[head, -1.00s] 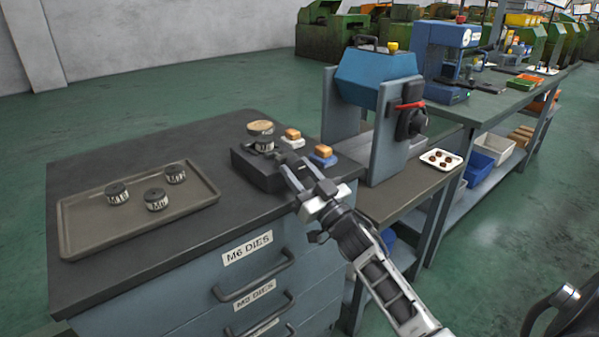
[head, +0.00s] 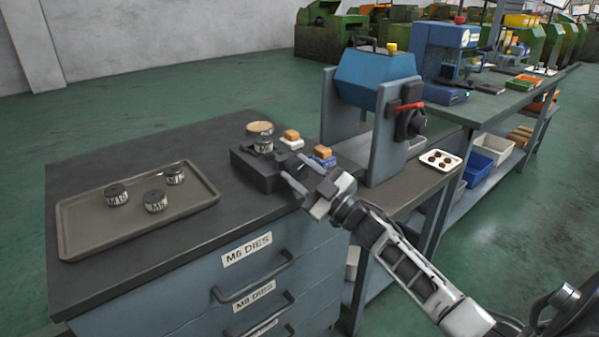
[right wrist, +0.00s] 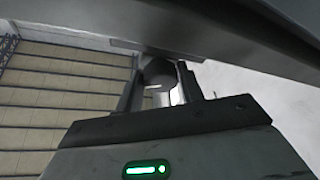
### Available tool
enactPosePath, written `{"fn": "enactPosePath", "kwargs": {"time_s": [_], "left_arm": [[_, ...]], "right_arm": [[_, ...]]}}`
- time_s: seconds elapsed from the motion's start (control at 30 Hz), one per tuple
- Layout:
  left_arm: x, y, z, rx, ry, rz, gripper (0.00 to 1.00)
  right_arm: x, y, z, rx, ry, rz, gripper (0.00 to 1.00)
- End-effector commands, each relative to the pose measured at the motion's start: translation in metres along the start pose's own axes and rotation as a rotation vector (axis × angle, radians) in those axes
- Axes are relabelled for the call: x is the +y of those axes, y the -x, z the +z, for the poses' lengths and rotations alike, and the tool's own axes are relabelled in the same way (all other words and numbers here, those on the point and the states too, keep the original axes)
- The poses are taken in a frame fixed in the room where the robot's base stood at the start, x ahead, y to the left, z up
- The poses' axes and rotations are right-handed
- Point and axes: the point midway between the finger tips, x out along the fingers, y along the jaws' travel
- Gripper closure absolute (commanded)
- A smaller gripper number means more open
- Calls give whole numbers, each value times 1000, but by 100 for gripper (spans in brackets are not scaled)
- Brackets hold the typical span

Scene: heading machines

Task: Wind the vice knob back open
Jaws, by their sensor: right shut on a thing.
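The dark vice (head: 262,180) sits at the right end of the bench top, with a round die (head: 264,146) in it. My right gripper (head: 294,174) reaches the vice's right side from the front right, and its fingers are shut. In the right wrist view a dark round knob (right wrist: 158,73) sits between the two fingers of the right gripper (right wrist: 160,85). In the head view the gripper hides the knob. How far the vice jaws stand apart is too small to tell. My left gripper is not in view.
A tray (head: 82,235) with three labelled dies lies on the left of the bench. A round tan-topped tin (head: 260,128) and brushes or blocks (head: 291,138) stand behind the vice. A blue machine (head: 375,78) stands just right of it. The bench's front middle is clear.

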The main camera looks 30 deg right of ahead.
Motion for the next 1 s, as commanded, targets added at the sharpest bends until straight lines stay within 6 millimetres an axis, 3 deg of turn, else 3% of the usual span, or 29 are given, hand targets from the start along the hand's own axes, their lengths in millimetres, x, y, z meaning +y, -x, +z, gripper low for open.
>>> {"fn": "enactPosePath", "kwargs": {"time_s": [1.0], "left_arm": [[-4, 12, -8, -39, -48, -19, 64]], "right_arm": [[7, -1, -4, -1, 862, -360, 85]]}}
